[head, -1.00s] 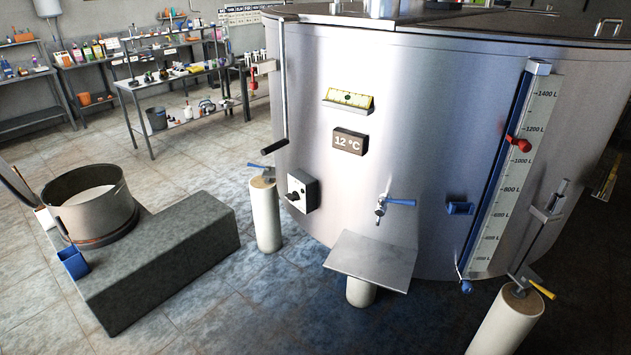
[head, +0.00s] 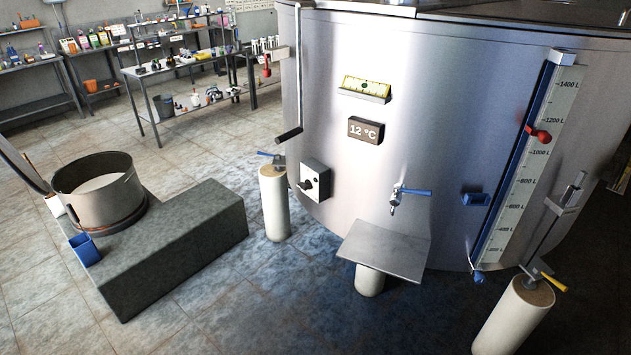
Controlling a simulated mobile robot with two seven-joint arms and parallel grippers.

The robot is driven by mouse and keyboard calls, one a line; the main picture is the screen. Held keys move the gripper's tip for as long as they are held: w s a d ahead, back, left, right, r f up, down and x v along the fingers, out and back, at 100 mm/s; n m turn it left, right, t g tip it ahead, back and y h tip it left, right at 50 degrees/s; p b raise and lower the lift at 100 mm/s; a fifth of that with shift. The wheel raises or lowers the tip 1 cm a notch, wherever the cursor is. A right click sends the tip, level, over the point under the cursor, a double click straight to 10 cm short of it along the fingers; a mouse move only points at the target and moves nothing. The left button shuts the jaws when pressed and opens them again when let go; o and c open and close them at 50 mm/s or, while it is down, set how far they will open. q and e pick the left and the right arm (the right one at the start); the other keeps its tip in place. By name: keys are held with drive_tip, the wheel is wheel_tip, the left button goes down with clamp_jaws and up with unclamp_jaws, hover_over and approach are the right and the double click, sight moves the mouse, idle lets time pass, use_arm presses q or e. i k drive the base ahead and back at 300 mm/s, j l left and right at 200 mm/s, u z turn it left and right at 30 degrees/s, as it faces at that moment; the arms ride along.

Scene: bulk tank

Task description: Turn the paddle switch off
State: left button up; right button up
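The paddle switch is most likely the light grey box with a black rotary knob (head: 309,184), low on the left of the steel tank's (head: 450,90) curved front. The knob is small and its set position is too small to read. Neither of my grippers shows in the head view, so nothing is seen touching the switch.
A white post with a blue-handled valve (head: 272,200) stands just left of the switch. A steel shelf (head: 383,250) juts out below the blue-handled tap (head: 398,197). A stone block (head: 170,250) bears a pot (head: 100,192).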

sight(306, 185)
drive_tip(key=i+j, duration=0.2)
drive_tip(key=j, duration=0.15)
drive_tip(key=i+j, duration=0.25)
drive_tip(key=j, duration=0.15)
drive_tip(key=i+j+z, duration=0.1)
drive_tip(key=j, duration=0.25)
drive_tip(key=i+j, duration=0.3)
drive_tip(key=i+j+z, duration=0.1)
drive_tip(key=j, duration=0.4)
drive_tip(key=i+j, duration=0.5)
drive_tip(key=j, duration=0.3)
drive_tip(key=i+j+z, duration=0.1)
drive_tip(key=j, duration=0.3)
drive_tip(key=i, duration=0.1)
